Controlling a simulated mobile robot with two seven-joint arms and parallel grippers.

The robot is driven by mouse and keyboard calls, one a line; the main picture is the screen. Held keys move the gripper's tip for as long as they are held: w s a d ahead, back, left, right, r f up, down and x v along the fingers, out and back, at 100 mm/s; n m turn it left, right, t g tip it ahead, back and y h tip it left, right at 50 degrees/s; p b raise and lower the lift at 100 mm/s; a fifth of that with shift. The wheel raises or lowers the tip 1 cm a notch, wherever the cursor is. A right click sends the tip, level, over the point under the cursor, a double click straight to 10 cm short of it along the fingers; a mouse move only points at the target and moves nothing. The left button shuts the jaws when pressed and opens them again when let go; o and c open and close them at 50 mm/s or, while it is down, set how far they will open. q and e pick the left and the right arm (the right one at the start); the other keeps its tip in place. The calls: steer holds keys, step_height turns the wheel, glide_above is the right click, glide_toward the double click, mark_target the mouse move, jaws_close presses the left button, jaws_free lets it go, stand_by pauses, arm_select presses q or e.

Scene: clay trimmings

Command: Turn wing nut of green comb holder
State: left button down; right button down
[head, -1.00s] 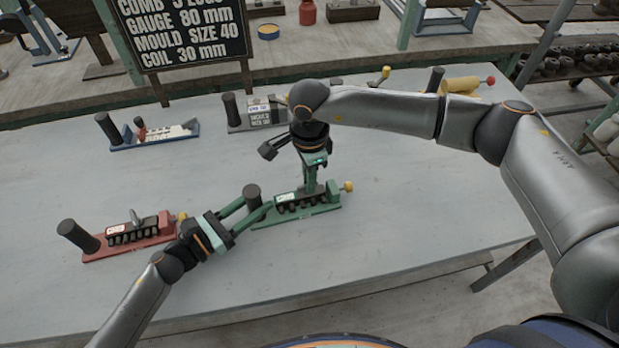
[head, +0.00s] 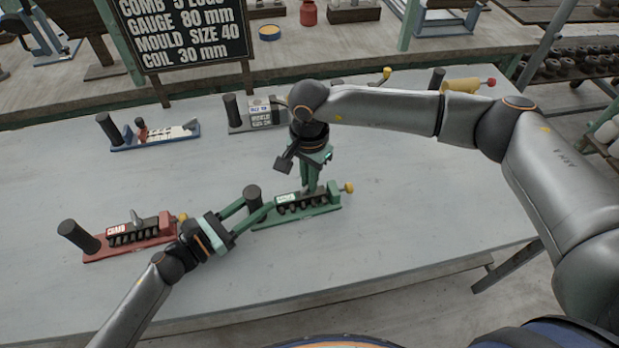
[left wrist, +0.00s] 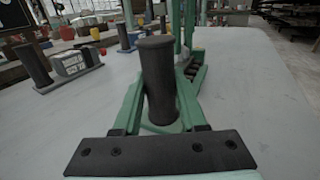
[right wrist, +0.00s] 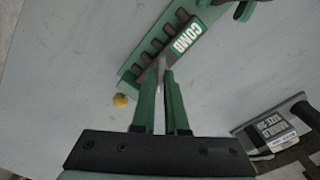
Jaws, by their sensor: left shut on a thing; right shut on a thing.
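The green comb holder (head: 325,209) lies on the table, with a row of dark teeth, a COMB label (right wrist: 188,37) and a yellow knob (head: 348,187). Its black upright handle (head: 252,192) stands at the left end. My left gripper (head: 258,206) is shut on this handle; the left wrist view shows the handle (left wrist: 158,75) between the green fingers. My right gripper (head: 311,190) points down over the comb and is shut on the wing nut. In the right wrist view a grey bit of the wing nut (right wrist: 162,66) shows at the fingertips; the fingers hide most of it.
A red comb holder (head: 150,240) lies left of my left gripper. A blue holder (head: 155,141) and a grey mould holder (head: 262,114) stand farther back, near a dark sign (head: 185,35). The table's front and right areas are clear.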

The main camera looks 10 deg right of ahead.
steer(key=c, duration=0.9)
jaws_free()
steer(key=shift+c, duration=0.2)
step_height(320, 180, up, 12)
arm_select(q)
steer(key=shift+c, duration=1.9)
jaws_free()
steer(key=shift+a, duration=0.1)
